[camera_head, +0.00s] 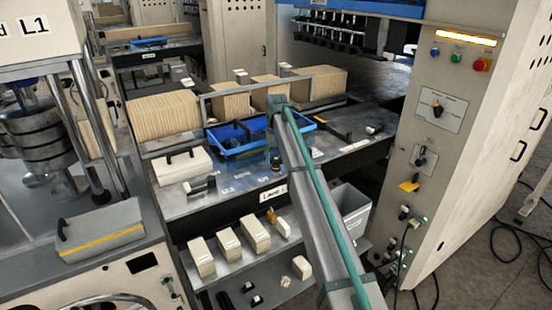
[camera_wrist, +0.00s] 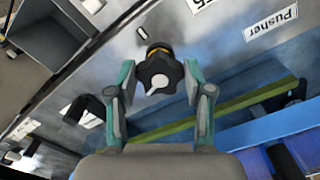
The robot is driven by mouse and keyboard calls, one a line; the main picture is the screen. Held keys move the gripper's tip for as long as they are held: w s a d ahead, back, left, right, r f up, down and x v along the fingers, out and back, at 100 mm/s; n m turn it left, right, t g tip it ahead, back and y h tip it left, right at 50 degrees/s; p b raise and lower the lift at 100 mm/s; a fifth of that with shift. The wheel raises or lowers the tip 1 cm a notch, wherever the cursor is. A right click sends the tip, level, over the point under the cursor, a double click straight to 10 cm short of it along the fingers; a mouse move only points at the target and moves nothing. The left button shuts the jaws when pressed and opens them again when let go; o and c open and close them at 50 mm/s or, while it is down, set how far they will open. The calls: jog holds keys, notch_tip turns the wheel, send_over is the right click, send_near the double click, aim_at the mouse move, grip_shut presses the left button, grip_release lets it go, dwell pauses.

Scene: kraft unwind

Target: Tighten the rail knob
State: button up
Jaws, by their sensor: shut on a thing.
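The rail knob (camera_wrist: 160,73) is a black lobed knob with a white pointer mark and a yellow ring at its base. In the wrist view it sits on the grey metal deck (camera_wrist: 225,60), between the fingertips of my gripper (camera_wrist: 159,76). My gripper is shut on the knob, one teal-and-grey finger on each side. In the head view my arm reaches over the deck (camera_head: 232,188) beside the blue tray (camera_head: 225,153). There the arm hides much of the work area, and I cannot make out the knob clearly.
A green-yellow bar (camera_wrist: 240,103) runs across the deck near my right finger. A "Pusher" label (camera_wrist: 270,24) lies beyond it. Stacks of tan sheets (camera_head: 165,116) stand behind the blue tray. A control cabinet (camera_head: 445,130) stands right. White blocks (camera_head: 229,243) line the lower shelf.

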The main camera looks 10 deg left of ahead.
jog(key=m+b, duration=0.2)
jog(key=m, duration=0.3)
jog(key=shift+a+m, duration=0.15)
jog(key=shift+m, duration=0.25)
jog(key=m, duration=0.2)
jog(key=m+b, duration=0.1)
jog(key=m, duration=0.2)
jog(key=shift+w+a, duration=0.15)
jog(key=shift+w, duration=0.05)
jog(key=m, duration=0.3)
jog(key=m+b, duration=0.1)
jog(key=m, duration=0.1)
jog(key=shift+w+a+r+m, duration=0.1)
jog(key=shift+w+r+m, duration=0.1)
jog(key=shift+m, duration=0.2)
jog(key=m, duration=0.5)
jog(key=shift+w+b, duration=0.1)
jog(key=shift+b, duration=0.25)
jog(key=shift+m, duration=0.3)
jog(key=o, duration=1.2)
jog(key=shift+c, duration=0.2)
jog(key=shift+f, duration=0.1)
